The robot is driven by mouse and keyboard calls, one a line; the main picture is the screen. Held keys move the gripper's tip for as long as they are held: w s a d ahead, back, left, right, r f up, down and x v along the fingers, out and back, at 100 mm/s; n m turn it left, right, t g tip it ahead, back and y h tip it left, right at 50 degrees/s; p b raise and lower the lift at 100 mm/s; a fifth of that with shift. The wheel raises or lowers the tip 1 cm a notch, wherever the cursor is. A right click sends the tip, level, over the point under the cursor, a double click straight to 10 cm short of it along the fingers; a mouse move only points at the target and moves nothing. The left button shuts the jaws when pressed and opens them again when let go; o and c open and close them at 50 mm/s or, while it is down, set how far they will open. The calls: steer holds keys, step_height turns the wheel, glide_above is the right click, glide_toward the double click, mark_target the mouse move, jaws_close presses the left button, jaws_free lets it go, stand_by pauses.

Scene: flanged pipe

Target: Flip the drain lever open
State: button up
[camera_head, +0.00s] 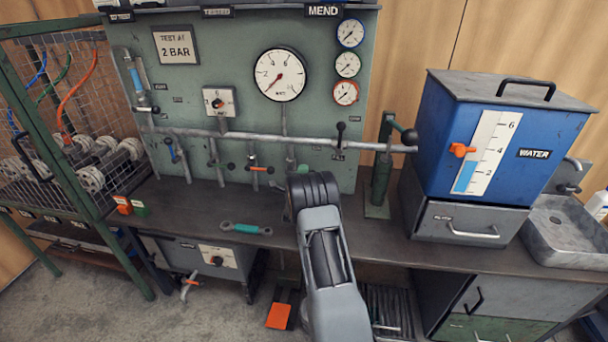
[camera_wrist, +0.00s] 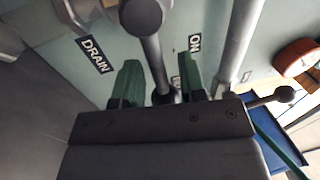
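In the wrist view a grey lever rod (camera_wrist: 153,50) with a round knob-like end runs between the two green fingers of my gripper (camera_wrist: 160,88). The fingers stand apart, with a gap to the rod on each side. A black label reading DRAIN (camera_wrist: 93,55) is on the green panel to the left of this rod; I take the rod for the drain lever. In the head view my arm hides the lever, and the gripper is mostly hidden against the lower panel.
A grey pipe (camera_wrist: 240,45) rises right of the fingers, and a dark ball-ended handle (camera_wrist: 285,95) is farther right. In the head view a green wrench-like tool (camera_head: 246,229) lies on the bench. A blue water tank (camera_head: 490,140) stands right; a wire cage (camera_head: 75,120) is left.

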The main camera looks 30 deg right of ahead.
steer(key=shift+w+d, duration=0.15)
jaws_close()
stand_by(0.4)
steer(key=shift+d, duration=0.1)
